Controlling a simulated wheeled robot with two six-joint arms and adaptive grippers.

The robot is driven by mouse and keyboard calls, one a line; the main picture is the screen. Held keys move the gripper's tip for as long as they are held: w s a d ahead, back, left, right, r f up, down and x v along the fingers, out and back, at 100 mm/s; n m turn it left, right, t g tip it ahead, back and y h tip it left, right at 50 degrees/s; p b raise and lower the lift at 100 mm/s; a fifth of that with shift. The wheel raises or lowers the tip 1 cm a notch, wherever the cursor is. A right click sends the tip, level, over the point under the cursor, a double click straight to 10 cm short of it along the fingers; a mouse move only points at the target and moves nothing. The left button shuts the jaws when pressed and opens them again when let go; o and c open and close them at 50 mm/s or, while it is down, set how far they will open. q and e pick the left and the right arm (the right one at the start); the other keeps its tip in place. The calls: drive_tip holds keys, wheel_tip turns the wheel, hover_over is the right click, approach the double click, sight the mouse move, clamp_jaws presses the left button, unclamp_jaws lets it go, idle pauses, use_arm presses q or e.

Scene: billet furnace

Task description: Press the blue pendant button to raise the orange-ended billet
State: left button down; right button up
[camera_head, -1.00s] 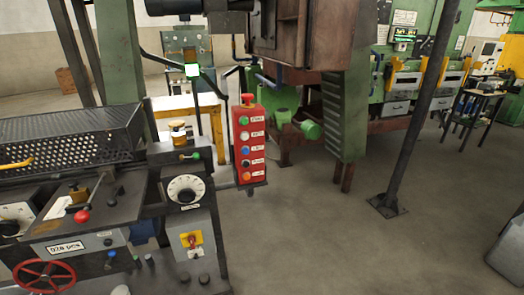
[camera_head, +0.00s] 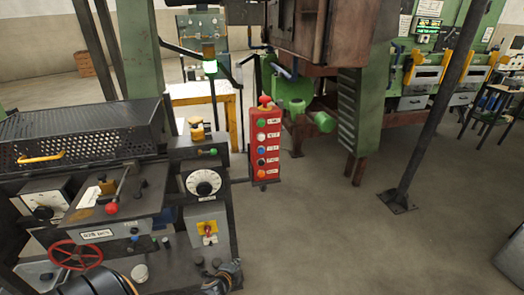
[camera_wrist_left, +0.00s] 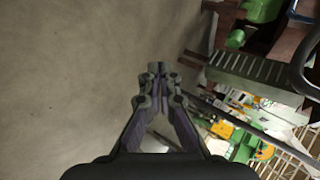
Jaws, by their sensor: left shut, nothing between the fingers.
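The red pendant (camera_head: 276,145) hangs upright near the middle of the head view. Its face has a column of buttons, with a red knob on top. The blue button (camera_head: 261,150) is the middle one, below the white and above the dark one. My left gripper (camera_head: 232,268) is at the bottom of the head view, below and left of the pendant and apart from it. In the left wrist view the fingers (camera_wrist_left: 160,70) are together and empty, over bare floor. The pendant cannot be made out there. I cannot identify an orange-ended billet. My right gripper is out of view.
A dark post (camera_head: 433,110) stands to the right. The floor (camera_head: 330,230) between is clear.

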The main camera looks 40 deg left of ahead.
sight(261, 151)
use_arm(q)
drive_tip(key=w+d+r+m+t+p, duration=0.1)
drive_tip(key=w+d+r+m+t, duration=0.1)
drive_tip(key=r, duration=1.1)
drive_tip(key=w+d+r+m+t+h+p, duration=0.1)
drive_tip(key=w+r+m+t, duration=0.3)
drive_tip(key=r, duration=1)
drive_tip(key=w+d+r+m+t+h+p, duration=0.1)
drive_tip(key=w+r+m, duration=0.4)
drive_tip(key=r, duration=0.9)
drive_tip(key=d+m+t+p, duration=0.1)
drive_tip(key=d+p, duration=0.1)
drive_tip(key=shift+w+d+m+t, duration=0.3)
drive_tip(key=shift+d+m+t, duration=0.1)
drive_tip(key=shift+w+a+f+b, duration=0.1)
drive_tip(key=shift+w+a+b, duration=0.3)
drive_tip(key=shift+w+a, duration=1.2)
drive_tip(key=shift+w+a+b, duration=0.4)
drive_tip(key=shift+w+a, duration=0.9)
drive_tip(key=shift+a, duration=0.5)
drive_tip(key=shift+a, duration=0.1)
